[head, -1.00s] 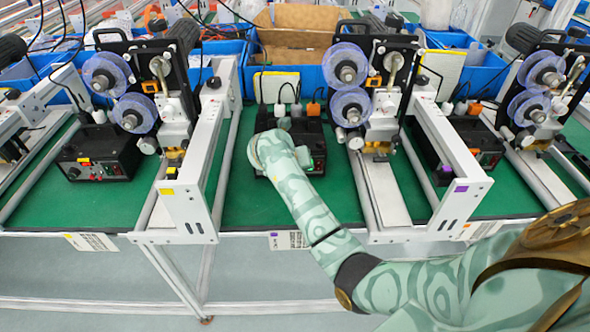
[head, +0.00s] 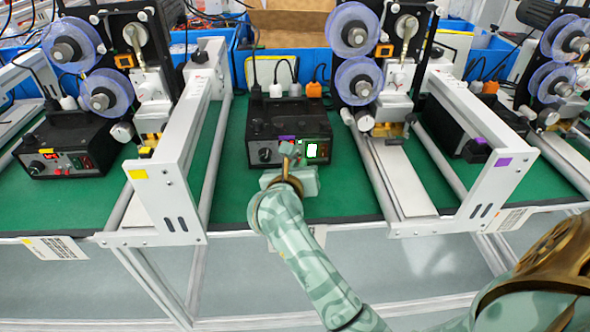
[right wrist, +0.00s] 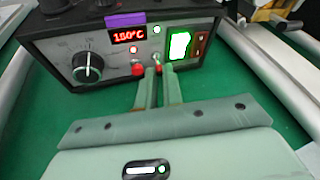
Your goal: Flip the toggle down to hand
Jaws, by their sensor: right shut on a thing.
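The black control box (head: 270,115) stands on the green bench in the middle of the head view. In the right wrist view its front panel (right wrist: 108,75) carries a large knob (right wrist: 88,67), a red temperature readout (right wrist: 128,34), red buttons and a lit green screen (right wrist: 181,45). The small metal toggle (right wrist: 156,58) sits between the red button and the green screen. My right gripper (head: 290,150) is at the panel, its fingers (right wrist: 158,72) shut on the toggle. The fingers partly hide the lever, so I cannot tell its position. My left gripper is out of view.
Coder machines with clear blue reels (head: 357,80) stand on both sides, with white frame rails (head: 170,170) between stations. Another black control box (head: 68,145) is at left. White and orange plugs (head: 314,89) and cables rise behind the middle box.

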